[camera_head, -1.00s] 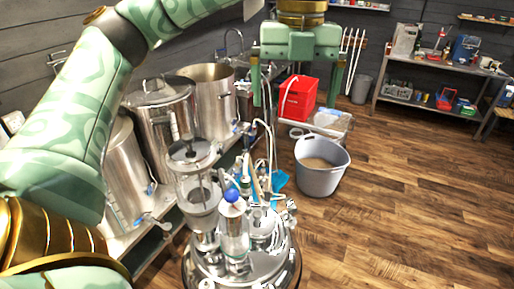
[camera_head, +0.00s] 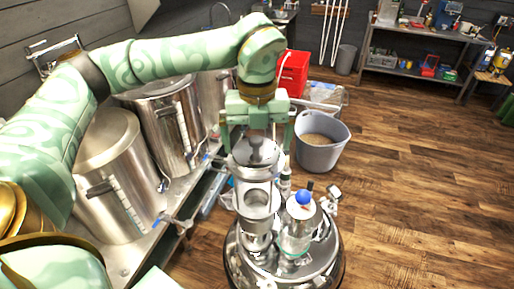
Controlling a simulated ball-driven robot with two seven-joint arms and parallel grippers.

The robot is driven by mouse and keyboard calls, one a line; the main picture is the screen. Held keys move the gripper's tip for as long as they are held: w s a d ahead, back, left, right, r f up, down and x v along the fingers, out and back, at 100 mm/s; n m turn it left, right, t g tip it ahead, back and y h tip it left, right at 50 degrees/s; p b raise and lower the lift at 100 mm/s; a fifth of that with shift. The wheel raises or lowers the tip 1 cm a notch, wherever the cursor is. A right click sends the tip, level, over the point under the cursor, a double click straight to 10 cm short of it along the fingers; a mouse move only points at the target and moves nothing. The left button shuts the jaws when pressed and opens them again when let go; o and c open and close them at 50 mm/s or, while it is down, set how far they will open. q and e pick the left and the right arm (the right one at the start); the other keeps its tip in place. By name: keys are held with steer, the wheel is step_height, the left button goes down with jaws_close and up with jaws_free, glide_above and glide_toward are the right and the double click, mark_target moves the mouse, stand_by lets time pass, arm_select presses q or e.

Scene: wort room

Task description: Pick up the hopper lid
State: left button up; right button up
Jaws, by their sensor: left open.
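The hopper lid (camera_head: 256,156) is a round grey disc with a dark upright knob, seated on top of the clear cylindrical hopper (camera_head: 256,196). The hopper stands on the round steel-topped unit (camera_head: 318,268) at the lower middle. My left gripper (camera_head: 257,146) points down at the lid, with one finger on each side of it in the picture. Its jaws are open, and the knob shows between them. I cannot tell whether the fingers touch the lid. My right gripper is out of view.
A bottle with a blue ball top (camera_head: 303,198) stands close to the right of the hopper. Large steel kettles (camera_head: 115,175) line the bench at left. A grey bucket (camera_head: 322,152) and red crate (camera_head: 292,74) are beyond. The wooden floor at right is clear.

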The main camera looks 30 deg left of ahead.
arm_select(q)
steer(key=shift+s+a+f, duration=0.1)
steer(key=shift+a+f, duration=0.15)
steer(key=shift+f, duration=0.1)
steer(key=shift+d, duration=0.2)
steer(key=c, duration=0.7)
steer(key=shift+c, duration=0.2)
steer(key=shift+a+r, duration=0.1)
steer(key=shift+r, duration=0.05)
